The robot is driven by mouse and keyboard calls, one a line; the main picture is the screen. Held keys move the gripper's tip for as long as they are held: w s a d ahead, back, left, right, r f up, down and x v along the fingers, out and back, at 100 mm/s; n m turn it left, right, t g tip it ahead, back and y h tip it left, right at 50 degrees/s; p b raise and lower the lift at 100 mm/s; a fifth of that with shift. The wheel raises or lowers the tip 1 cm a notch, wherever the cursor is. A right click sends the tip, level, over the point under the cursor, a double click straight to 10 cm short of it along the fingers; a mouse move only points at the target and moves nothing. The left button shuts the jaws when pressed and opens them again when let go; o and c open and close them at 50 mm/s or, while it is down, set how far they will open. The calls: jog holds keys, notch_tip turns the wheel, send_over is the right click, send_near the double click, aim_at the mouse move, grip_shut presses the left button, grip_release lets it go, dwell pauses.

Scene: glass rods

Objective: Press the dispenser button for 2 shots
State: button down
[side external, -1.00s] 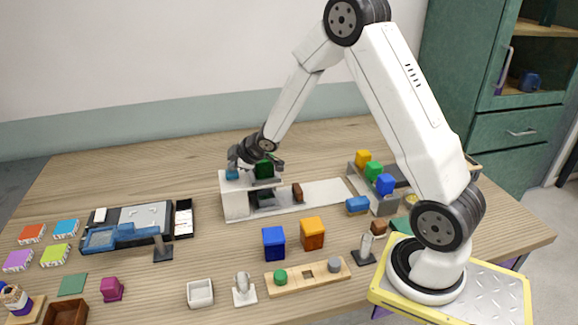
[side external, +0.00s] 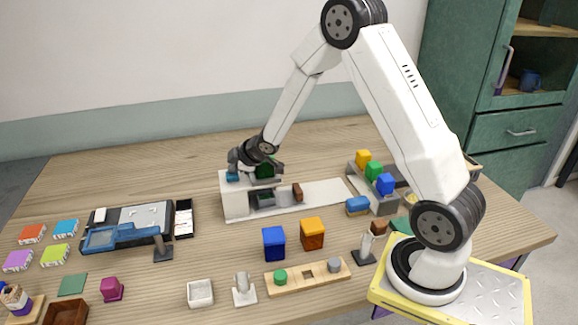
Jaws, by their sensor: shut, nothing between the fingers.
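A white box-like housing (side external: 235,206) with an open front bay stands at the back middle of the table, joined to a low white strip on its right. It looks like the dispenser. A blue piece (side external: 232,176) and a dark green piece (side external: 264,170) show at its top; I cannot tell which is the button. My gripper (side external: 250,167) is shut and empty, over the top of the housing between these pieces. Its fingertips are small and partly hidden, so I cannot tell whether they touch anything. A brown block (side external: 297,192) stands on the strip beside the bay.
Blue (side external: 273,243) and orange (side external: 312,233) blocks stand in front. A wooden board (side external: 308,275) with pegs lies nearer. A grey rack (side external: 382,197) with coloured blocks is at right, a blue-and-grey tray device (side external: 125,230) at left. The table behind the housing is clear.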

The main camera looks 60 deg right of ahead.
aim_at(236, 176)
jog(key=shift+r, duration=0.1)
dwell(0.4)
jog(key=shift+r, duration=0.95)
jog(key=shift+r, duration=2.55)
jog(key=shift+s, duration=0.1)
jog(key=shift+s+a+m, duration=0.25)
jog(key=shift+s+m, duration=0.05)
jog(key=s+a+f+m+g, duration=0.2)
jog(key=s+a, duration=0.4)
jog(key=s, duration=0.5)
jog(key=s+a+f+m+g, duration=0.1)
jog(key=s+a+m+g, duration=0.3)
jog(key=s, duration=0.7)
jog(key=shift+s+a+f+m+g, duration=0.3)
jog(key=shift+s+a+f+m, duration=0.1)
jog(key=shift+a+m, duration=0.5)
jog(key=c, duration=1.3)
grip_release()
